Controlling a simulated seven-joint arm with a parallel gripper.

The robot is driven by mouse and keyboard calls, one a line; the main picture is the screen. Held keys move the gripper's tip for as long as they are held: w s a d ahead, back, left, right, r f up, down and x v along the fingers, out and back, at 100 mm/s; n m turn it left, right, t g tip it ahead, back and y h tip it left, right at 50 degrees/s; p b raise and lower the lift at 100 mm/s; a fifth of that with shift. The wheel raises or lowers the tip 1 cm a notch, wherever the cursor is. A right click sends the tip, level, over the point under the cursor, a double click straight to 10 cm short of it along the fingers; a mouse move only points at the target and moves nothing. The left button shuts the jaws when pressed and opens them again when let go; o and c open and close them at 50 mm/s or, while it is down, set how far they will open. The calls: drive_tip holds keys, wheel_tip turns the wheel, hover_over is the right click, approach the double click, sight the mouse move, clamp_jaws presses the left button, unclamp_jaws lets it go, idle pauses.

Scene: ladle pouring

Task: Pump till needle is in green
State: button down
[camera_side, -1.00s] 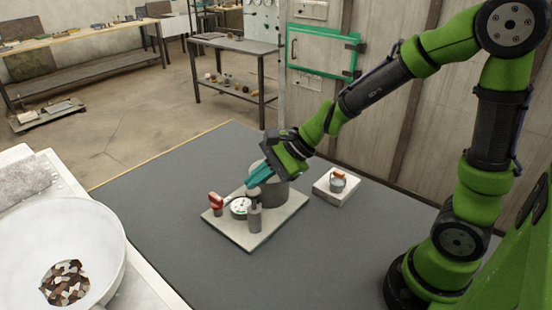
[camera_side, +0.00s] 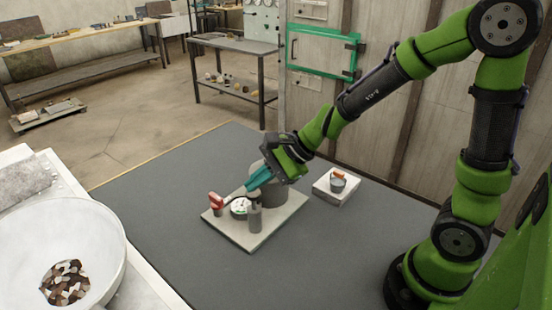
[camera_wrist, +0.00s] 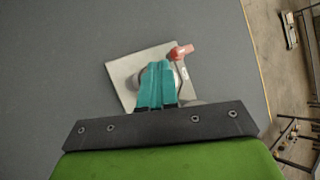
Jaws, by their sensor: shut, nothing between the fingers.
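The pump assembly sits on a square beige base plate (camera_side: 240,240) on the dark table. It has a large grey cylinder (camera_side: 270,192), a smaller grey upright cylinder (camera_side: 254,219), a round white gauge (camera_side: 239,208) and a red-handled part (camera_side: 215,200) at the left. The needle and green zone are too small to read. My gripper (camera_side: 257,180), with teal fingers, is shut and empty, pointing down-left just above the small cylinder; I cannot tell whether it touches. In the wrist view, my shut fingers (camera_wrist: 158,68) cover much of the plate (camera_wrist: 122,66), with the red handle (camera_wrist: 181,52) beside them.
A small white block with a grey, orange-topped piece (camera_side: 338,183) stands right of the plate. A large white bowl (camera_side: 85,235) with patterned contents is at the lower left.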

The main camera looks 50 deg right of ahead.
sight(258, 193)
drive_tip(key=shift+f, duration=1.45)
idle(0.9)
drive_tip(key=shift+r, duration=2.3)
drive_tip(key=shift+r, duration=2.5)
